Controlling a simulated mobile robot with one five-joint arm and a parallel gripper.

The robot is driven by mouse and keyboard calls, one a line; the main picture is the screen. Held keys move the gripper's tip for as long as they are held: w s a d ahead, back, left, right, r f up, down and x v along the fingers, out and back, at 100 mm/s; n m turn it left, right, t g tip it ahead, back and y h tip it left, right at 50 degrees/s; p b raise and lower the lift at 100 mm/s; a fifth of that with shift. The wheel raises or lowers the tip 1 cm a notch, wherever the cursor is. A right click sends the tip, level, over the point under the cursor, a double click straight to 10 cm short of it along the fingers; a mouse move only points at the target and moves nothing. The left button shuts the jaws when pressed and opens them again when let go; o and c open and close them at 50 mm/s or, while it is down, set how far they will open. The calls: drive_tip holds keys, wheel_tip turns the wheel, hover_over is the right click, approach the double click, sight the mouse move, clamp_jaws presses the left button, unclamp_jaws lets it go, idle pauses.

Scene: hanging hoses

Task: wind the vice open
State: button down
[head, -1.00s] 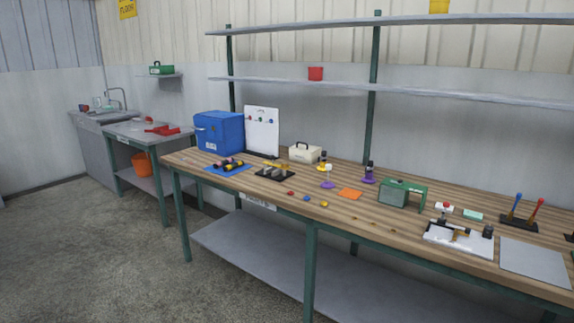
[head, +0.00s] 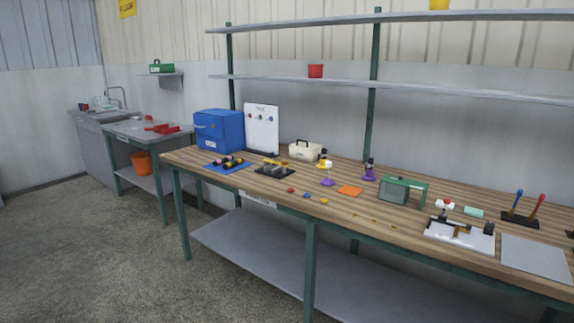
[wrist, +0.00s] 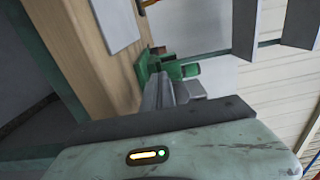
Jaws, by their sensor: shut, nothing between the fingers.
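A green thing that looks like the vice (wrist: 146,66) stands at the edge of the wooden bench in the wrist view, which is turned on its side. Its handle and how far its jaws stand apart cannot be made out. My gripper (wrist: 164,84) points toward it, with its grey fingers shut and empty. The fingers overlap the green thing in the picture, and I cannot tell whether they touch it. In the head view, neither the vice nor my gripper shows.
The long wooden bench (head: 285,179) carries a blue box (head: 219,131), a green radio-like box (head: 403,190), a white board with fittings (head: 460,236) and a grey plate (head: 536,257). Red and blue levers (head: 522,207) stand near its right end. Floor in front is clear.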

drive_tip(key=shift+w+a, duration=0.15)
drive_tip(key=shift+a, duration=0.05)
drive_tip(key=v, duration=0.6)
wheel_tip(320, 180, up, 5)
drive_tip(key=s+m+p, duration=0.2)
drive_tip(key=m+p, duration=0.3)
drive_tip(key=m, duration=0.1)
drive_tip(key=shift+d+x, duration=0.25)
drive_tip(key=shift+x, duration=3.6)
drive_tip(key=shift+s+f, duration=0.1)
drive_tip(key=shift+s, duration=0.1)
drive_tip(key=shift+s+f, duration=0.1)
